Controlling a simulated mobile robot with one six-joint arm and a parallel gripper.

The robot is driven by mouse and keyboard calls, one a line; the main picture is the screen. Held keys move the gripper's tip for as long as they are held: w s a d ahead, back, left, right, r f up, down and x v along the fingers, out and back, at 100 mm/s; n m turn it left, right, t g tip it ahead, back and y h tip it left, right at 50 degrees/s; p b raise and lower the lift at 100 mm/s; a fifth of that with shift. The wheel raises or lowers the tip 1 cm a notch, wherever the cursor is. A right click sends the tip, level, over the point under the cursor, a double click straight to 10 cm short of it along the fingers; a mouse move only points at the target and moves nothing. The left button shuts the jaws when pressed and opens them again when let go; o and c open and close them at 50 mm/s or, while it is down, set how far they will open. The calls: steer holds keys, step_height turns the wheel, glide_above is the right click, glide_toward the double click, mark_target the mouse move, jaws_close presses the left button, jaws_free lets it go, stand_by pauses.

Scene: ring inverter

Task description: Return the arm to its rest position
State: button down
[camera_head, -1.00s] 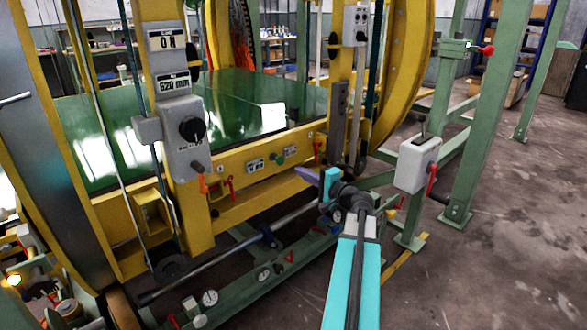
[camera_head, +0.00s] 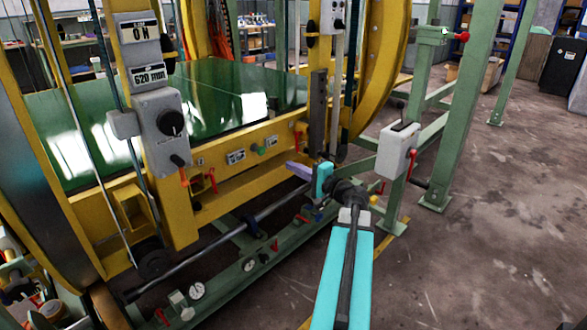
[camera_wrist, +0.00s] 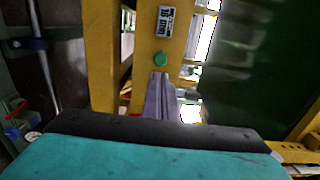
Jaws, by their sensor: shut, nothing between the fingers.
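My arm's turquoise link (camera_head: 343,275) reaches up from the bottom of the head view. At its end, my gripper (camera_head: 291,165) has purple fingers pointing left toward the yellow beam of the ring inverter (camera_head: 225,185). In the wrist view the purple gripper fingers (camera_wrist: 161,80) lie together, shut and empty. A green button (camera_wrist: 160,59) shows just beyond their tips, below a small numeric label (camera_wrist: 165,22). I cannot tell how far the tips are from the yellow panel.
A grey control box with a black knob (camera_head: 163,130) stands at the left. A grey switch box (camera_head: 395,150) on green posts stands right of my gripper. A dark rod (camera_head: 215,240) and a green rail with gauges (camera_head: 225,285) run below. Floor (camera_head: 490,240) at the right is clear.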

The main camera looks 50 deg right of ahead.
steer(key=w+a+f+n+g+y+p, duration=0.35)
steer(key=a+f, duration=0.55)
steer(key=a, duration=0.4)
steer(key=w+a+f+n+g+y+p, duration=0.25)
steer(key=w+a+f+g+p, duration=0.2)
steer(key=a+f, duration=0.7)
steer(key=s+a+f+n+g+y+p, duration=0.1)
steer(key=s+a+f+n+g+p, duration=0.2)
steer(key=a, duration=0.6)
steer(key=s+a+f+n+g+p, duration=0.1)
steer(key=s+a+f+g+p, duration=0.15)
steer(key=a+f, duration=0.45)
steer(key=s+a+f+n+g+h+p, duration=0.1)
steer(key=s+a+n+g+h+p, duration=0.1)
steer(key=s, duration=0.6)
steer(key=s+a+f+n+g+h+p, duration=0.2)
steer(key=s+a, duration=0.4)
steer(key=s, duration=0.3)
steer(key=s+a+f+n+g+h+p, duration=0.1)
steer(key=s+a+n+g+p, duration=0.3)
steer(key=s, duration=0.5)
steer(key=shift+s+a+f+n+g+h, duration=0.25)
steer(key=shift+a+n+g+h, duration=0.15)
steer(key=shift+g, duration=0.55)
